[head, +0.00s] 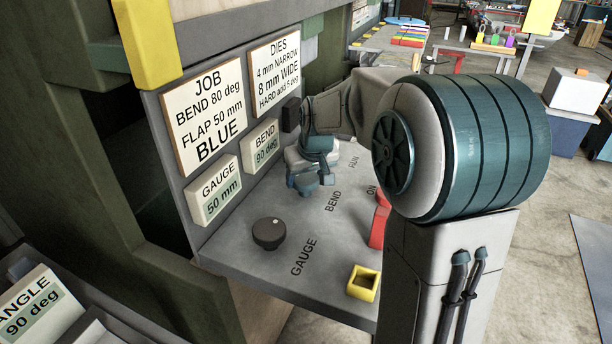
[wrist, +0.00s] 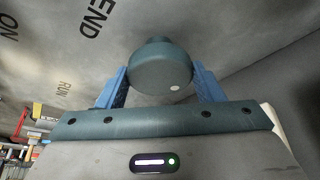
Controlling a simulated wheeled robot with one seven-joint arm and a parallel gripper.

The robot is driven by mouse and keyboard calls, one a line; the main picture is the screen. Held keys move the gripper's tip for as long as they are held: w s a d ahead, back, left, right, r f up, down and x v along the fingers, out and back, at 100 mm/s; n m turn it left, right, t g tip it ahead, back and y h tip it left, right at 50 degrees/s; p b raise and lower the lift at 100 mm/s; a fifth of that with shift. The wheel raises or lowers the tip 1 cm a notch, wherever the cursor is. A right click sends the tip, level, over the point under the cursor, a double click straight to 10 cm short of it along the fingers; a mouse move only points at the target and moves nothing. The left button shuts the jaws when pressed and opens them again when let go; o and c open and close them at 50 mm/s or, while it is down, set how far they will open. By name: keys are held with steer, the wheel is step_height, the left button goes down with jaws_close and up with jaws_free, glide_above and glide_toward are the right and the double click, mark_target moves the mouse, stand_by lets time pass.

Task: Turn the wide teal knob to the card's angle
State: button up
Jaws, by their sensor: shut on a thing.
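The wide teal knob (wrist: 160,62) fills the gap between the two blue fingers of my gripper (wrist: 160,80) in the wrist view. A white dot shows on its near face, low and right of the middle. In the head view my gripper (head: 310,178) is down at the panel near the BEND label, and it mostly hides the knob. The job card (head: 208,115) reads BEND 80 deg, FLAP 50 mm, BLUE. The dies card (head: 274,74) reads 4 mm NARROW, 8 mm WIDE, HARD add 5 deg. The bend display (head: 265,143) reads 90 deg.
A dark knob (head: 269,233) stands by the GAUGE label; the gauge display (head: 212,192) reads 50 mm. A red lever or switch (head: 379,222) and a yellow square holder (head: 363,284) stand at the panel's right. An angle plate (head: 30,305) at lower left reads 90 deg.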

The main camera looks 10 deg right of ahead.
steer(key=shift+m, duration=0.3)
steer(key=m+h+b, duration=0.1)
steer(key=m, duration=0.2)
steer(key=shift+a+b, duration=0.15)
steer(key=shift+b, duration=0.25)
steer(key=shift+m+h+b, duration=0.55)
steer(key=shift+m+h, duration=0.05)
steer(key=shift+m, duration=0.5)
steer(key=o, duration=1)
steer(key=shift+c, duration=0.2)
steer(key=v, duration=1.4)
steer(key=shift+w, duration=0.15)
